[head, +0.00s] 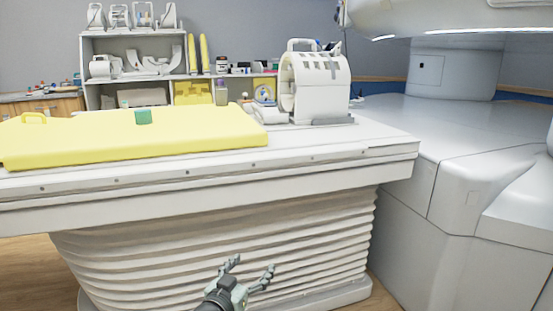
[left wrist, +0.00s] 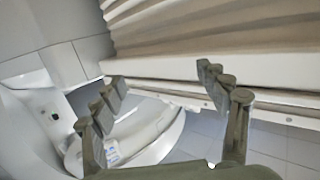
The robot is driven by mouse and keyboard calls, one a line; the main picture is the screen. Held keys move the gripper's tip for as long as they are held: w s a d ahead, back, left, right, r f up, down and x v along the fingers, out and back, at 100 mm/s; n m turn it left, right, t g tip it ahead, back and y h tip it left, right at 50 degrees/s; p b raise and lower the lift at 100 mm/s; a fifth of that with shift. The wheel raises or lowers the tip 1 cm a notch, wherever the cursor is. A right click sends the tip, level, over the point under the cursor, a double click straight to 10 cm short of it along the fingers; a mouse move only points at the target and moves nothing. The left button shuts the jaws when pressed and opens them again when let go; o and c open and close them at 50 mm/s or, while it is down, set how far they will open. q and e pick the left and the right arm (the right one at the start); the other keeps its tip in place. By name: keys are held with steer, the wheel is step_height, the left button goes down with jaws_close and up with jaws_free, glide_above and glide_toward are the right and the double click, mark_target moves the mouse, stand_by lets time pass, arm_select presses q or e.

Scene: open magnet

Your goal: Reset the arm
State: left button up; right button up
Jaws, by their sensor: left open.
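My left gripper (head: 253,272) is low in the head view, in front of the ribbed side of the patient table (head: 210,180). Its two fingers are spread apart and nothing is between them. In the left wrist view the open fingers (left wrist: 165,115) show at left and right, with the table's edge and pleated skirt beyond them. My right gripper is in neither view.
A white head coil (head: 315,85) stands at the table's right end. The large white magnet (head: 455,130) fills the right side. Shelves (head: 150,45) with coils stand behind.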

arm_select(q)
steer(key=s+a+f+n+g+y, duration=0.3)
steer(key=s+a+f+g+y, duration=0.3)
steer(key=s+a+f, duration=0.9)
steer(key=s+a+f+g, duration=0.1)
steer(key=s+f+g, duration=0.1)
steer(key=s, duration=0.5)
steer(key=s+a+f+g, duration=0.2)
steer(key=s+f, duration=0.2)
steer(key=s, duration=0.4)
steer(key=s+a+f+g+y, duration=0.1)
steer(key=s+a+f+g, duration=0.1)
steer(key=s, duration=0.6)
steer(key=shift+a+f, duration=0.2)
steer(key=shift+f, duration=0.7)
